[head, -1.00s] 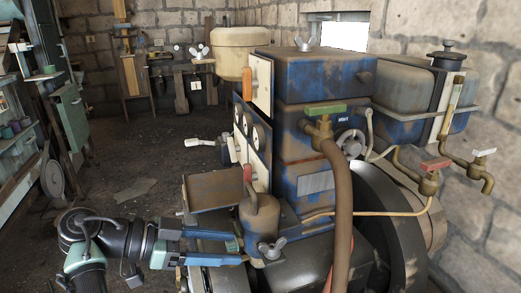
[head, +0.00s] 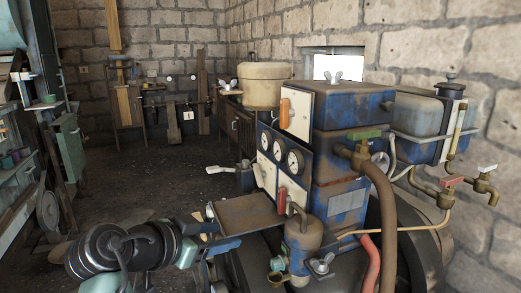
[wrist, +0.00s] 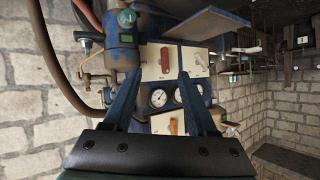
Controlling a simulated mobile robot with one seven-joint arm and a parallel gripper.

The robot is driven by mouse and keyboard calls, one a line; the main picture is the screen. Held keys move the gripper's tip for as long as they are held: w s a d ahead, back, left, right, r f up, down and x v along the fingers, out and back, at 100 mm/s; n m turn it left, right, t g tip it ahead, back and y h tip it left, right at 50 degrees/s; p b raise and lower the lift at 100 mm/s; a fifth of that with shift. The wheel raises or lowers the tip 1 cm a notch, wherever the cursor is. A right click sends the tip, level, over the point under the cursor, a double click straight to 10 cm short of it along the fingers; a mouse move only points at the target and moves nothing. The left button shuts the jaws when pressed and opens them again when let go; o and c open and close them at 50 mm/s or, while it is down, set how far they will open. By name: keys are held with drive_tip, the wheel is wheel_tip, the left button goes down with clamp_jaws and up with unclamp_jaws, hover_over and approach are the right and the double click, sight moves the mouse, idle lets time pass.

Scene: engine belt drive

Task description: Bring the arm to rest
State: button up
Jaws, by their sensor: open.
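My gripper (head: 216,237) is at the lower left of the head view, in front of the blue engine (head: 345,110) and beside its brown side plate (head: 245,214). In the wrist view my gripper (wrist: 160,76) shows two blue fingers spread apart with nothing held between them. Beyond the fingers is the engine's panel, with a red lever (wrist: 166,60), an orange handle (wrist: 173,127) and round gauges (wrist: 158,97). In the head view part of the fingers is hard to make out against the plate.
Taps with green (head: 365,134) and red (head: 452,181) handles and a thick brown hose (head: 383,205) are on the engine's right. A shelf (head: 15,170) stands at the far left. Open floor (head: 140,195) lies between shelf and engine. Stone walls close the back and right.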

drive_tip(key=s+d+r+n+t+y, duration=0.2)
drive_tip(key=r+t, duration=0.3)
drive_tip(key=r, duration=0.5)
drive_tip(key=s+d+r+n+t+y, duration=0.2)
drive_tip(key=d+r+n+t+y, duration=0.15)
drive_tip(key=r, duration=0.65)
drive_tip(key=s+d+r+n+t+y, duration=0.25)
drive_tip(key=s+r+t, duration=0.65)
drive_tip(key=s+r, duration=0.7)
wheel_tip(320, 180, up, 12)
drive_tip(key=s+h+p, duration=0.1)
drive_tip(key=p, duration=1.1)
drive_tip(key=shift+a+f+n+p, duration=0.2)
drive_tip(key=shift+f+n+p, duration=0.05)
drive_tip(key=shift+n+p, duration=0.15)
